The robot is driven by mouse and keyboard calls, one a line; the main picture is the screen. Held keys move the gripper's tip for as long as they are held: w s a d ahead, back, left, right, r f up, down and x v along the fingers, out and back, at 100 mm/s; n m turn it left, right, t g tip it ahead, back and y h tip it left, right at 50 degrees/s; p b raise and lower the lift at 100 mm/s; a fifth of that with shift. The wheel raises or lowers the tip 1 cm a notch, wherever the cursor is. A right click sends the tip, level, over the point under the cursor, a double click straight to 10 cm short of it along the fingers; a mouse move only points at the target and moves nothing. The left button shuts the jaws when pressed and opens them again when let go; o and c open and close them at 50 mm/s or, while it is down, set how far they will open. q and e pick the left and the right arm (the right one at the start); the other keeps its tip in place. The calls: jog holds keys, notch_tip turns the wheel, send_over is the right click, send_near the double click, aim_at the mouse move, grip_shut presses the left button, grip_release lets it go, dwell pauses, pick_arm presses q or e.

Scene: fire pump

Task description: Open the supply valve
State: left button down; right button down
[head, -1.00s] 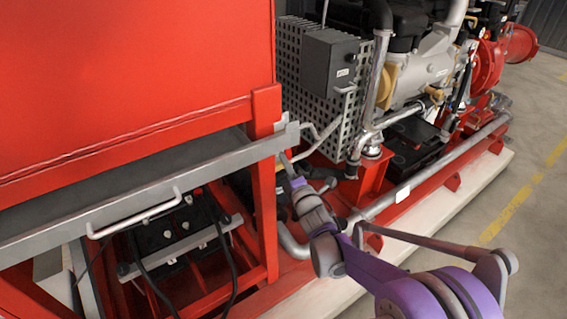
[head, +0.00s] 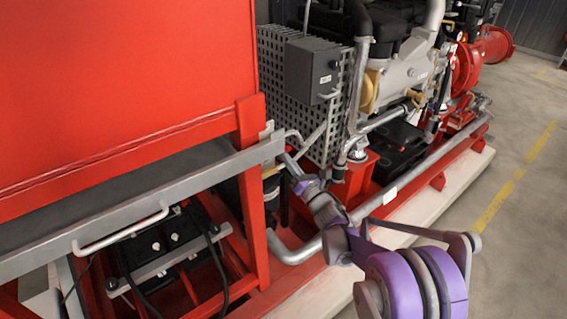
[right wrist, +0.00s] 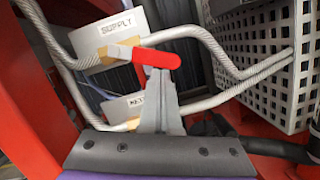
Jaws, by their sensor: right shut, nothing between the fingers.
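The supply valve's red lever handle (right wrist: 156,57) shows in the right wrist view, just below a white tag reading SUPPLY (right wrist: 117,27). A brass-coloured piece is at its left end, on a braided silver hose. My right gripper (right wrist: 160,78) is shut and empty, with its fingertips right at the handle's underside in the picture. I cannot tell whether they touch it. In the head view the right gripper (head: 287,160) reaches in beside the red frame post, at the end of the grey rail. The valve is not discernible there. My left gripper is out of view.
A second tag (right wrist: 122,105), partly hidden, sits lower by another braided hose. A perforated guard (head: 300,85) and grey box (head: 313,70) stand behind. The grey rail (head: 150,190) and red post (head: 252,190) crowd the left. Open floor (head: 525,210) lies right.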

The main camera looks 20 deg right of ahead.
jog(key=n, duration=0.1)
jog(key=r+n+y, duration=0.1)
jog(key=d+n, duration=0.1)
jog(key=shift+w+d+r+n+p, duration=0.1)
jog(key=shift+w+r+n+p, duration=0.15)
jog(key=shift+n+p, duration=0.15)
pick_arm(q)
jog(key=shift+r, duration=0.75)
pick_arm(e)
jog(key=shift+d+r, duration=0.15)
jog(key=shift+r, duration=0.1)
jog(key=shift+w+r, duration=0.1)
